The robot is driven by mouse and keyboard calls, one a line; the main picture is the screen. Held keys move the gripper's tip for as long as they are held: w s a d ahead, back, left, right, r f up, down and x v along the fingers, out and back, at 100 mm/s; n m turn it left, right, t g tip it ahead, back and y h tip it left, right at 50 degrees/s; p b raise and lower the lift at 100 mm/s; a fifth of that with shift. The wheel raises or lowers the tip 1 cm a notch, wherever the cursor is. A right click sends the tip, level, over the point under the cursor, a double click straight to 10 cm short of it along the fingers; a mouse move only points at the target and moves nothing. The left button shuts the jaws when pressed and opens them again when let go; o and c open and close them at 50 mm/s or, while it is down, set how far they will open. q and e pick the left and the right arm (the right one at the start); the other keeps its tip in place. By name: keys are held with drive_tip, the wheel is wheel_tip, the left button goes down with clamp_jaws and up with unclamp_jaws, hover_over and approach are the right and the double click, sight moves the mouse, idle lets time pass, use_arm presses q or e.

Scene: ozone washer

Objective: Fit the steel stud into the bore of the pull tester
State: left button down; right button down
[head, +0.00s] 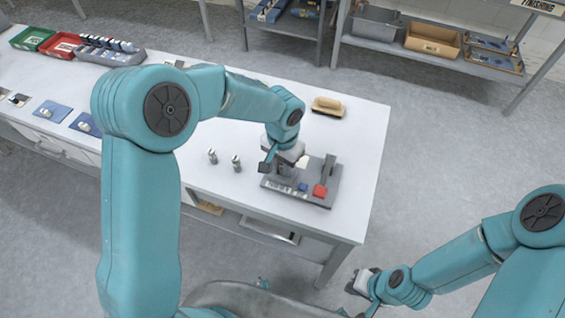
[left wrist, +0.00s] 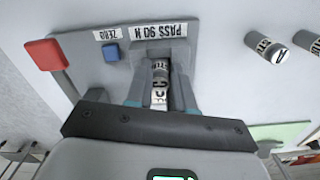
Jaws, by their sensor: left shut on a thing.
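The pull tester is a grey block with a flat base (head: 325,200), a red-ended lever (head: 320,190) and a blue button (head: 303,187). In the left wrist view its "PASS 90 N" label (left wrist: 158,31) and "ZERO" label (left wrist: 107,35) show. My left gripper (head: 285,162) is over the tester's left part.
A wooden brush (head: 328,106) lies behind. Trays (head: 68,45) sit far left. The bench (head: 370,140) is bare at right.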

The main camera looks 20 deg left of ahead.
use_arm(q)
drive_tip(key=shift+w, duration=0.1)
drive_tip(key=shift+f, duration=0.2)
drive_tip(key=c, duration=1)
unclamp_jaws()
drive_tip(key=shift+r, duration=0.1)
wheel_tip(320, 180, up, 12)
drive_tip(key=shift+r, duration=0.15)
